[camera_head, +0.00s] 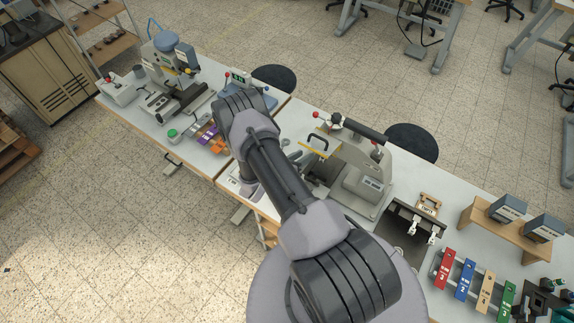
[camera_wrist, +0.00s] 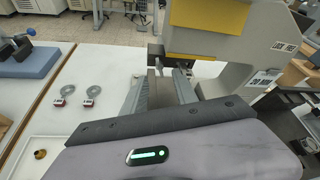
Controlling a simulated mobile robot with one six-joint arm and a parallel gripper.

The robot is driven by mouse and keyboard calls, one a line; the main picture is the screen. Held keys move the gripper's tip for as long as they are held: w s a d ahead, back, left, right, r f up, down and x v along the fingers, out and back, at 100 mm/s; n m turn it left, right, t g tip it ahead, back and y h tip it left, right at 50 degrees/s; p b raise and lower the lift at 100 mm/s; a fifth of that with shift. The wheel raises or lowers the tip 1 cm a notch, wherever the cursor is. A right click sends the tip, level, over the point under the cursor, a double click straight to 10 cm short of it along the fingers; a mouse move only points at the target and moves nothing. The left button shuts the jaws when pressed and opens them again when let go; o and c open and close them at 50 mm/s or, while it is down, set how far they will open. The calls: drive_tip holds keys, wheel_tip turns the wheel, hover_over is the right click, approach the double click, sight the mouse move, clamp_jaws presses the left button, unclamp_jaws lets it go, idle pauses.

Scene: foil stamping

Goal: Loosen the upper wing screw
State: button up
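The stamping press (camera_head: 350,160) stands on the middle table in the head view, grey with a dark bar on top. In the wrist view the press (camera_wrist: 262,50) fills the upper right, with a yellow plate (camera_wrist: 205,38) on it. I cannot make out the upper wing screw in either view. My gripper (camera_wrist: 162,75) points toward the press, its two fingers apart with a gap between them. A small dark block (camera_wrist: 155,50) shows just beyond the fingertips; I cannot tell whether they touch it.
A blue-grey pad (camera_wrist: 28,62) is farther left. Another machine (camera_head: 170,65) stands on the left table. Coloured blocks (camera_head: 465,280) line the right side.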

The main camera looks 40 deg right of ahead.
drive_tip(key=v, duration=1.2)
drive_tip(key=shift+a+b, duration=0.3)
drive_tip(key=shift+b, duration=0.1)
drive_tip(key=shift+r, duration=0.15)
